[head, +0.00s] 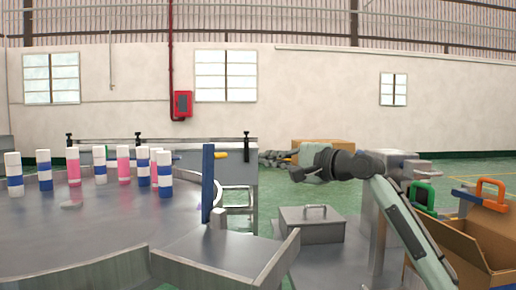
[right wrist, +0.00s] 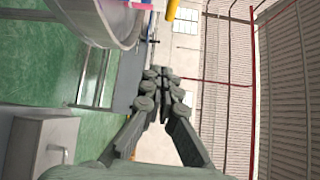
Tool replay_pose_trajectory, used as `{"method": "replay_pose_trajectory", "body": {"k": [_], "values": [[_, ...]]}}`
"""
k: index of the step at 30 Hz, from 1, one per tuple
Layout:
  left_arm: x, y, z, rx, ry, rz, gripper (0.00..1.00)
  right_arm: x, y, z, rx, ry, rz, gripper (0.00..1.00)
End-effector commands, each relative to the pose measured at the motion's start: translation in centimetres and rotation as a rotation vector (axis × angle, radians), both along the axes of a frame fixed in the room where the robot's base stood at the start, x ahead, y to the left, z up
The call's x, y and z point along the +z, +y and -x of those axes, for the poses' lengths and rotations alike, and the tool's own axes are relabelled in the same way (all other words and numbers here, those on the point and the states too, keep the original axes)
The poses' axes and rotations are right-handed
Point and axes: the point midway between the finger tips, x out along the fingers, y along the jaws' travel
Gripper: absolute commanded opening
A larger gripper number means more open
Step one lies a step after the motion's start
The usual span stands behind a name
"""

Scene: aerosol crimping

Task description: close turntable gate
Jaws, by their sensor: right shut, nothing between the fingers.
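The grey turntable (head: 100,225) fills the left of the head view, with several white-capped cans in blue or pink bands standing on it. A tall blue upright piece (head: 207,183), which looks like the gate, stands at the turntable's right edge by the grey chute (head: 225,255). I cannot tell how far it is swung. My right gripper (head: 268,158) is right of the blue piece and apart from it, shut and empty, pointing left. In the right wrist view its fingertips (right wrist: 160,72) meet. My left gripper is out of view.
A yellow part (head: 221,156) sticks out just behind the blue piece. A grey lidded box (head: 312,224) with a handle stands below my right gripper. An open cardboard box (head: 450,240) and orange- and green-handled items are at the right.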

Motion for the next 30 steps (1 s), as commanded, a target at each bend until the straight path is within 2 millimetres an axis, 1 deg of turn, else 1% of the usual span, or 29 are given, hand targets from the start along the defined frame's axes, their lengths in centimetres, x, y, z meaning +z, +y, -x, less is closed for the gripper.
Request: {"method": "replay_pose_trajectory", "body": {"k": [7, 12, 17, 18, 24, 30], "values": [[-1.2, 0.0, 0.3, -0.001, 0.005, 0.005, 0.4, 0.1, 3.0, -3.3, 0.001, -0.001, -0.001, 0.0], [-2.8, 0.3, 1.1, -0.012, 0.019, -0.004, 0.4, 0.0, 4.8, -5.4, 0.0, -0.002, -0.001, 0.0], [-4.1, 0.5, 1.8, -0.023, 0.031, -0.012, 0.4, -0.1, 6.3, -7.1, 0.0, -0.002, -0.001, 0.0], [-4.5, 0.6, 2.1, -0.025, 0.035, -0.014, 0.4, -0.1, 6.5, -6.4, 0.001, -0.005, 0.002, 0.0], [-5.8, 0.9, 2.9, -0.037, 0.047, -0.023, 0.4, 0.1, 7.5, -4.5, 0.0, -0.005, 0.001, 0.0], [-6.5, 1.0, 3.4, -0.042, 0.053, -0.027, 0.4, 0.1, 8.0, -3.5, -0.001, -0.004, 0.0, 0.0]]}}
